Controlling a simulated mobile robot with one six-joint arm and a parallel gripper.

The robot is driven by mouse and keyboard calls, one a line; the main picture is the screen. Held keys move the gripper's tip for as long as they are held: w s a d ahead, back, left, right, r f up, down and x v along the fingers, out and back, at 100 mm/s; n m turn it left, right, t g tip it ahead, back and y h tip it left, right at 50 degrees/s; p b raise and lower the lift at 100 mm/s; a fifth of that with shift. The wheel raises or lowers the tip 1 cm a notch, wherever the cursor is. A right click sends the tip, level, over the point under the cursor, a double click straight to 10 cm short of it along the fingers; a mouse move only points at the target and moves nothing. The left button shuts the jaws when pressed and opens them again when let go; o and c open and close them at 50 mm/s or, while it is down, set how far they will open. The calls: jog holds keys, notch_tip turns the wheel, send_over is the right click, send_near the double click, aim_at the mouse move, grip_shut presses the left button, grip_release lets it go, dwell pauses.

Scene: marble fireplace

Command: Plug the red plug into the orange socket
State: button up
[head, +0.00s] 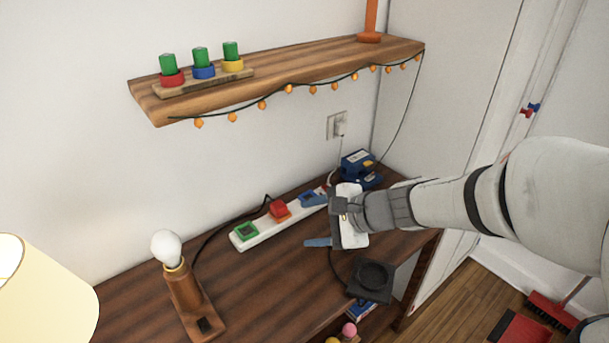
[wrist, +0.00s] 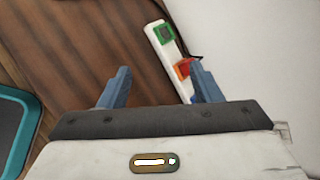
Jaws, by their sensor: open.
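The white power strip (head: 262,236) lies along the back of the dark wooden table. Its green socket (head: 245,231) is at the left end. The red plug (head: 278,208) sits at the orange socket (head: 284,216), covering most of it, with a black cord behind it. Whether it is fully seated, I cannot tell. In the wrist view the red plug (wrist: 183,68) is beside my right-hand finger, which partly hides the strip (wrist: 160,48). My gripper (head: 309,221) is open and empty, its blue fingers apart, right of the plug; the wrist view also shows it (wrist: 160,68).
A blue device (head: 358,166) is behind my gripper, and a black square base (head: 371,276) is at the right edge. A shelf (head: 290,75) with string lights hangs above. The table's middle is clear.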

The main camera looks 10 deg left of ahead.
jog(key=w+a+f+m+t+y+b, duration=0.1)
jog(key=w+a+f+m+t+b, duration=0.15)
jog(key=w+a+f+m, duration=0.4)
jog(key=m+t+h+b, duration=0.1)
jog(key=m+t, duration=0.2)
jog(key=m, duration=0.5)
send_near(279, 204)
jog(key=x, duration=0.2)
jog(key=shift+w+a+f, duration=0.1)
jog(key=shift+a+f, duration=0.1)
jog(key=shift+f, duration=0.1)
jog(key=x, duration=0.7)
jog(key=shift+w+a+f, duration=0.15)
jog(key=shift+w+a, duration=0.05)
jog(key=c, duration=1.1)
notch_tip(279, 204, up, 10)
jog(key=shift+f+p, duration=0.15)
jog(key=shift+p, duration=0.35)
jog(key=shift+c, duration=0.2)
notch_tip(279, 204, down, 8)
jog(key=b, duration=0.8)
jog(key=shift+r, duration=0.2)
